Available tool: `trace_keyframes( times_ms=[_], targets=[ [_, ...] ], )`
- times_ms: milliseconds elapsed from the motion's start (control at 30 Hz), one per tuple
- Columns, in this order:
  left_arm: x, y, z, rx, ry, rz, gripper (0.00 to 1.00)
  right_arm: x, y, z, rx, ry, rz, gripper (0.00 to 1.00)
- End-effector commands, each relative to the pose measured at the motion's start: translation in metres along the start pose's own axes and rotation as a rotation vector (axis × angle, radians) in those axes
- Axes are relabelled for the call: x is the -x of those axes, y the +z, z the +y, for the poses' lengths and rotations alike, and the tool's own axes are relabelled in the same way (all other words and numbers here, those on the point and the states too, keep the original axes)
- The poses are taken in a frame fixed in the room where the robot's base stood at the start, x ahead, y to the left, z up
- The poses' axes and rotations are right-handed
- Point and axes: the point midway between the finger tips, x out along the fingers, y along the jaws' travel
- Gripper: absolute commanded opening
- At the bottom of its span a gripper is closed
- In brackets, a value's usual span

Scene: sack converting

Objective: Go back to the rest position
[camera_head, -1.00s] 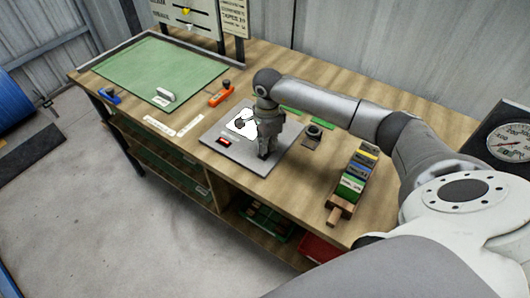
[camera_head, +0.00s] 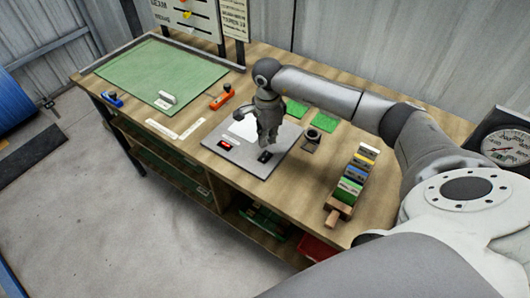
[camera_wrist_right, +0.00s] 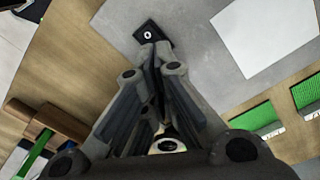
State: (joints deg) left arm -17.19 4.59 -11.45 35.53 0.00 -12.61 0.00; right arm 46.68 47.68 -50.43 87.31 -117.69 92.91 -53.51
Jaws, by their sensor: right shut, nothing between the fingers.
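My right gripper (camera_head: 268,143) is shut and empty. It hangs above the grey plate (camera_head: 262,168) on the workbench, fingers pointing down. In the right wrist view its fingers (camera_wrist_right: 150,50) come together just beside a small black switch with a white mark (camera_wrist_right: 149,33). That black switch also shows on the plate in the head view (camera_head: 265,157), apart from the fingertips. A red switch (camera_head: 225,144) and a white sheet (camera_head: 243,129) lie on the same plate. The sheet is partly hidden by the gripper. My left gripper is not in view.
A wooden rack of coloured blocks (camera_head: 350,187) stands right of the plate. Green pads (camera_head: 298,109) and a small dark holder (camera_head: 312,138) lie behind it. A green mat (camera_head: 160,72), an orange tool (camera_head: 221,99) and a blue tool (camera_head: 113,98) are at the left. A dial scale (camera_head: 503,145) stands far right.

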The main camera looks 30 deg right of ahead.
Motion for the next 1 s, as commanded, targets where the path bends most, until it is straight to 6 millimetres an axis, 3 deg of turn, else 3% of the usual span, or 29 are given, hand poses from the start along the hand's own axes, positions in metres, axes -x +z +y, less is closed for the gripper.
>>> trace_keyframes(
  times_ms=[200,767,867,967,1000],
  targets=[
    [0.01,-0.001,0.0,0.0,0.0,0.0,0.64,0.018,-0.001,0.0,0.0,-0.001,0.001,0.0],
    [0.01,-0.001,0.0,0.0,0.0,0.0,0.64,0.018,0.002,0.0,0.001,-0.001,-0.007,0.0],
    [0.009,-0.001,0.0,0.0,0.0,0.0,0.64,0.012,0.024,0.003,0.005,-0.009,-0.073,0.0],
    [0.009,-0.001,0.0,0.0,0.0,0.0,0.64,0.006,0.072,0.011,0.002,-0.023,-0.233,0.0],
    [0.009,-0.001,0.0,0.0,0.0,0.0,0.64,0.005,0.1,0.016,-0.007,-0.029,-0.325,0.0]
  ],
)
